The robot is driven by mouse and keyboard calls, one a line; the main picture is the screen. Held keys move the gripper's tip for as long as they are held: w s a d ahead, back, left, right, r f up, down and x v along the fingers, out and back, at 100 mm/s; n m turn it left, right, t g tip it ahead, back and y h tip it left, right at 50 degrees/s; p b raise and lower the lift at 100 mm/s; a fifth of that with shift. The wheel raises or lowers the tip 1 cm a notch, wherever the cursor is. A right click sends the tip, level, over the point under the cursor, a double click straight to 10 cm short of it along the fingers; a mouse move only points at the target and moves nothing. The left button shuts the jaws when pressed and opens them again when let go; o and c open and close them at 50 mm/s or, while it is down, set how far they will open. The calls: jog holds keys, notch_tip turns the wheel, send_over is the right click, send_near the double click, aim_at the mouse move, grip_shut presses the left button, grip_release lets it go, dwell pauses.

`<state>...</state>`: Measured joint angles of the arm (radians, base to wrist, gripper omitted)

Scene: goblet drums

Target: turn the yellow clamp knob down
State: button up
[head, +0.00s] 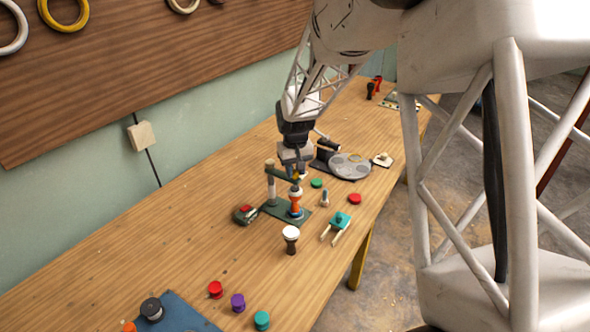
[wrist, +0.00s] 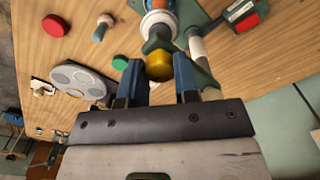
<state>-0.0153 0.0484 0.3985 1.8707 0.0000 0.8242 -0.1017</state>
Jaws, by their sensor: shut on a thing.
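The yellow clamp knob (wrist: 159,67) sits between the two blue fingers of my gripper (wrist: 159,77) in the wrist view. My gripper is shut on the knob at the top of the clamp. In the head view my gripper (head: 296,172) reaches down from above onto the clamp, and it hides most of the knob. The clamp's green arm (head: 279,172) extends from a pale post (head: 271,188) on a dark green base. Under the knob stands an orange and white goblet drum (head: 295,203), upright on the base.
A white-topped drum (head: 291,236) stands in front of the clamp. A red and dark green box (head: 245,214) is at its left.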

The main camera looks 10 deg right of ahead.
aim_at(295, 170)
jog(key=m, duration=0.3)
jog(key=shift+m, duration=2.2)
jog(key=o, duration=0.9)
jog(key=shift+o, duration=0.2)
jog(key=shift+r, duration=0.1)
jog(key=shift+r, duration=3.8)
